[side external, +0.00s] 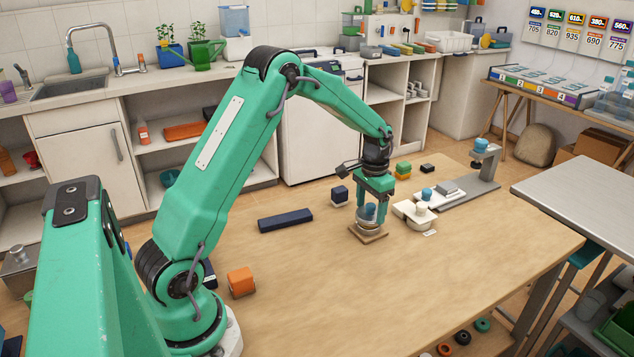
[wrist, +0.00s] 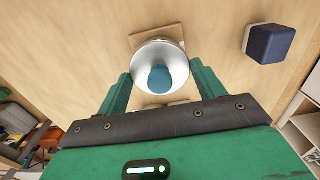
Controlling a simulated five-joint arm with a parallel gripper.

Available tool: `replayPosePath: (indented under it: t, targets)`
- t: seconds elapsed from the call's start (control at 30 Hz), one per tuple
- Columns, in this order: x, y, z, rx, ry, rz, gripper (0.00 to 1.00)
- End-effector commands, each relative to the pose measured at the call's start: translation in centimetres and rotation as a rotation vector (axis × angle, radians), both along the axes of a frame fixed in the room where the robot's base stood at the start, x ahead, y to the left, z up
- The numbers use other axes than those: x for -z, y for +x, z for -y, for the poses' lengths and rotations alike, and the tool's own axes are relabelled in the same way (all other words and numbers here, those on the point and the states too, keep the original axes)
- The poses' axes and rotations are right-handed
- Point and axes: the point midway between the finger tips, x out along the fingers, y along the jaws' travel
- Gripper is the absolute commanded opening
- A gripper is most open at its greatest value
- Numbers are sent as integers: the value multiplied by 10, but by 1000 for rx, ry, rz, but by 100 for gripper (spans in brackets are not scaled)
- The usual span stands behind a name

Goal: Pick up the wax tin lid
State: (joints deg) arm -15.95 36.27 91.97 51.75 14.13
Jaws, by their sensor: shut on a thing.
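The wax tin lid (wrist: 147,55) is a round silver disc with a blue knob, in the middle of the wrist view. It also shows in the side view (side external: 369,211), partly hidden by the fingers. My gripper (side external: 373,208) points down and is shut on the lid, with one green finger on each side in the wrist view. A square wooden board (side external: 369,236) lies under it on the table. A silver rim shows just above the board; I cannot tell whether the lid is clear of what is below.
A dark blue block (side external: 339,193) stands left of the gripper. A long dark bar (side external: 285,220) and an orange block (side external: 241,282) lie further left. The front table is clear.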

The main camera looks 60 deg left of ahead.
Motion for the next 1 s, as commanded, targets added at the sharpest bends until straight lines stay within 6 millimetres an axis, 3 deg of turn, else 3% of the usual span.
replayPosePath:
  t: [0.1,0.5,0.7,1.0]
  targets:
    - [-20,0,1,1,1,4,46]
    - [-59,-19,71,4,0,1,46]
    - [-75,-26,97,3,0,1,46]
    - [-85,-30,113,0,0,0,46]
